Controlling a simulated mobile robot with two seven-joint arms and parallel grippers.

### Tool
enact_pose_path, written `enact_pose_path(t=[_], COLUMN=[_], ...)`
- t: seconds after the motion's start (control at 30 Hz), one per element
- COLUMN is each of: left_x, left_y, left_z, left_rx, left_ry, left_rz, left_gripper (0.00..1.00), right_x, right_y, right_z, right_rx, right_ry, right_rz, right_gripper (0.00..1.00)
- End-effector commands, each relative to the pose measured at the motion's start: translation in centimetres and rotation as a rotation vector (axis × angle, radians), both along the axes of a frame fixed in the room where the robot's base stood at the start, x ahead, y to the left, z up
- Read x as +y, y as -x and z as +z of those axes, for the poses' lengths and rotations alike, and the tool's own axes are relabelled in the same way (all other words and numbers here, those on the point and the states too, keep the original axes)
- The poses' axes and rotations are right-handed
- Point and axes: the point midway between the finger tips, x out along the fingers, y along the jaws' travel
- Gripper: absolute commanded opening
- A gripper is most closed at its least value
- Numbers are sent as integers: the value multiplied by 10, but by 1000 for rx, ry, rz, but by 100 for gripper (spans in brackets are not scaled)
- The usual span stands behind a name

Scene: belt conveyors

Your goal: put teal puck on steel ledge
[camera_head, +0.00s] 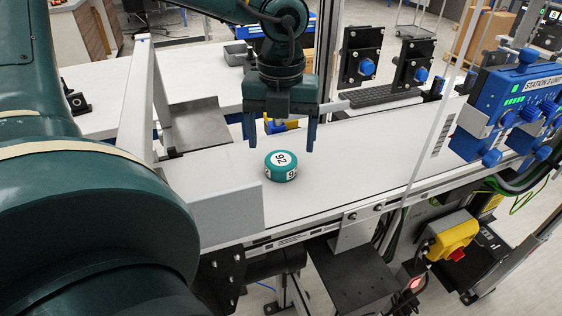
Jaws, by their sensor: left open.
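The teal puck (281,166) lies flat on the white conveyor belt (340,180). It has a white label with the number 92 on top and another label on its side. My left gripper (280,143) is above the puck, pointing down. Its two blue fingers are open and stand apart, with nothing held between them. A grey steel ledge (192,123) is left of the belt, beside an upright pale post. My right gripper is not in view.
A grey metal block (228,212) stands at the belt's near left end. A blue control box (505,110) is at the right, with a yellow emergency-stop box (452,236) lower down. Black brackets with blue knobs (367,67) stand behind. The belt right of the puck is clear.

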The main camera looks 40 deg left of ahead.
Motion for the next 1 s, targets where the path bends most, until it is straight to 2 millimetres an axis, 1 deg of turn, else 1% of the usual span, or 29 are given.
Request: enact_pose_path(t=[0.1,0.23,0.37,0.57,1.0], left_x=[2,2,2,2,2], left_y=[-1,-1,-2,-2,-2], left_z=[-18,-36,-42,-42,-42], left_rx=[8,6,2,1,1], left_ry=[2,0,1,1,1], left_rz=[1,-1,0,0,0], left_gripper=[79,79,79,78,42], right_x=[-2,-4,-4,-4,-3], right_y=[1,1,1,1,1], right_z=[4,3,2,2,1], right_rx=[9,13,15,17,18], right_ry=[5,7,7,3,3], right_rz=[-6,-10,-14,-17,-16], right_gripper=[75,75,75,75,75])
